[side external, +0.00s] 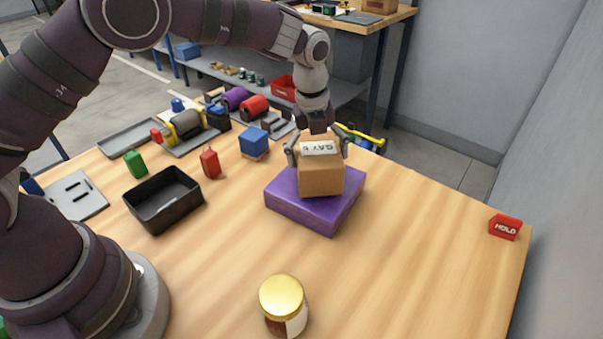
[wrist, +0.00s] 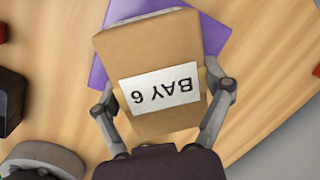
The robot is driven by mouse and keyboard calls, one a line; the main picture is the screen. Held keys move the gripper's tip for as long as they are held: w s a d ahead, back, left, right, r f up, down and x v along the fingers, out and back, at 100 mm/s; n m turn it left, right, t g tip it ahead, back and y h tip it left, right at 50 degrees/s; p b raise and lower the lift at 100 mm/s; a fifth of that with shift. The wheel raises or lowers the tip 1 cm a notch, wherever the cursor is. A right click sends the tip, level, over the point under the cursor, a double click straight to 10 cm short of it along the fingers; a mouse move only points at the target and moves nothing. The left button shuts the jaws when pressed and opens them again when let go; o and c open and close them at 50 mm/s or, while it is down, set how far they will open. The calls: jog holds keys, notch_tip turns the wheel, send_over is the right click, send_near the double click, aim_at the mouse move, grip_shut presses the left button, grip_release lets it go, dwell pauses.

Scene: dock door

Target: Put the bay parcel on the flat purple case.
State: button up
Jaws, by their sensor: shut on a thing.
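The bay parcel (side external: 321,177) is a brown cardboard box with a white label, and the label reads "BAY 6" in the wrist view (wrist: 148,58). My gripper (side external: 318,150) is shut on the parcel, with one finger on each side. The flat purple case (side external: 300,212) lies on the table, and the parcel is over its upper middle part in the side view. The parcel looks upright and at or very near the case top; I cannot tell whether it touches. In the wrist view the parcel hides most of the purple case (wrist: 97,75).
A black bin (side external: 164,200), a red item (side external: 210,163), a green item (side external: 135,164) and a blue box (side external: 254,142) stand left of the case. A gold-lidded jar (side external: 283,305) is at the front. A red HOLD block (side external: 505,227) is far right.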

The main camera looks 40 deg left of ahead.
aim_at(311, 154)
jog(key=shift+f, duration=0.35)
jog(key=o, duration=1.1)
jog(key=shift+f, duration=0.15)
jog(key=shift+o, duration=0.2)
jog(key=r, duration=0.4)
jog(key=s+r, duration=0.1)
jog(key=r, duration=0.6)
jog(key=shift+s+r, duration=0.35)
jog(key=s+a+r+n+t, duration=0.1)
jog(key=s+a+n, duration=0.3)
jog(key=s+n, duration=0.5)
jog(key=s+a+r+n+t, duration=0.1)
jog(key=s+a+n, duration=0.3)
jog(key=n, duration=1.3)
jog(key=s+t, duration=0.1)
jog(key=s, duration=0.3)
jog(key=shift+s+r+n+t, duration=0.25)
jog(key=shift+s+n+t, duration=0.05)
jog(key=shift+s+t, duration=0.1)
